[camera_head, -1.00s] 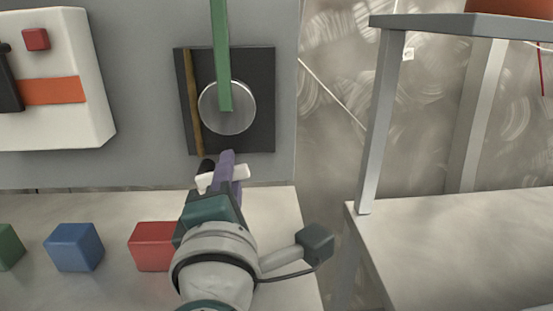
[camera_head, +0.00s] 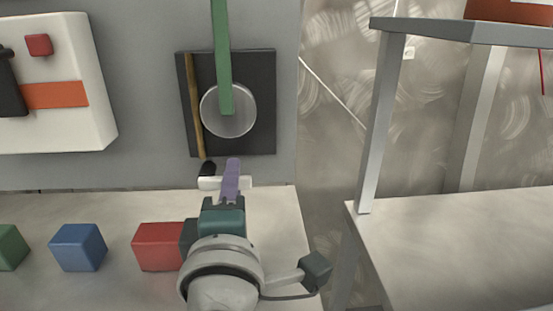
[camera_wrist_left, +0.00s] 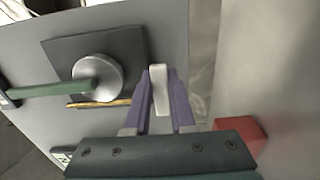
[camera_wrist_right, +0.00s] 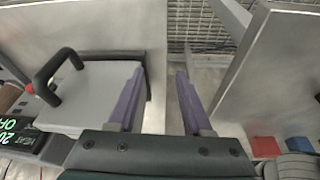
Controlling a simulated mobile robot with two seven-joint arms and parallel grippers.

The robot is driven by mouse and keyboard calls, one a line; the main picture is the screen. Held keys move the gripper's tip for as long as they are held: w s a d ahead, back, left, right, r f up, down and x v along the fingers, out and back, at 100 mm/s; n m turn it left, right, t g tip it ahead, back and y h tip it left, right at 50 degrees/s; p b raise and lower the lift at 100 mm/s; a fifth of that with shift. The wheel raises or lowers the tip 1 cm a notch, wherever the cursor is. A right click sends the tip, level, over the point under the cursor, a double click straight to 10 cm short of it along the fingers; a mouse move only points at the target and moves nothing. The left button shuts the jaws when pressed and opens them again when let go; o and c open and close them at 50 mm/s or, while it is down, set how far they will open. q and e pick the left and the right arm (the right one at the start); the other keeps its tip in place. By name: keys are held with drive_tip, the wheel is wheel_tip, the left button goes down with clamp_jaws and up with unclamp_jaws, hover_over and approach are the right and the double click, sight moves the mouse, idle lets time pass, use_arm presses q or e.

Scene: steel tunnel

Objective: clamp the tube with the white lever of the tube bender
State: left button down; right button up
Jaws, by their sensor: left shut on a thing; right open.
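The tube bender's dark square plate (camera_head: 262,70) is on the grey panel, with a silver disc (camera_head: 240,122) and a long green lever (camera_head: 222,55) over it. A brass-coloured tube (camera_head: 194,105) runs upright along the plate's left side; it also shows in the left wrist view (camera_wrist_left: 98,103). The white lever (camera_head: 208,183) lies about level below the plate. My left gripper (camera_head: 231,170) is shut on the white lever, which stands between its purple fingers in the left wrist view (camera_wrist_left: 158,88). My right gripper (camera_wrist_right: 155,72) is open and empty, and the head view does not show it.
Red (camera_head: 158,246), blue (camera_head: 78,247) and green (camera_head: 8,247) blocks stand on the bench left of my left arm. A white box with an orange stripe (camera_head: 55,95) is at upper left. A metal frame (camera_head: 375,120) and another tabletop (camera_head: 470,240) are at right.

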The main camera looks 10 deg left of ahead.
use_arm(q)
drive_tip(key=c, duration=0.8)
unclamp_jaws()
drive_tip(key=shift+o, duration=0.2)
drive_tip(key=shift+s, duration=0.1)
drive_tip(key=v, duration=0.9)
drive_tip(key=shift+s+d, duration=0.15)
drive_tip(key=shift+s, duration=0.25)
drive_tip(key=shift+r, duration=0.1)
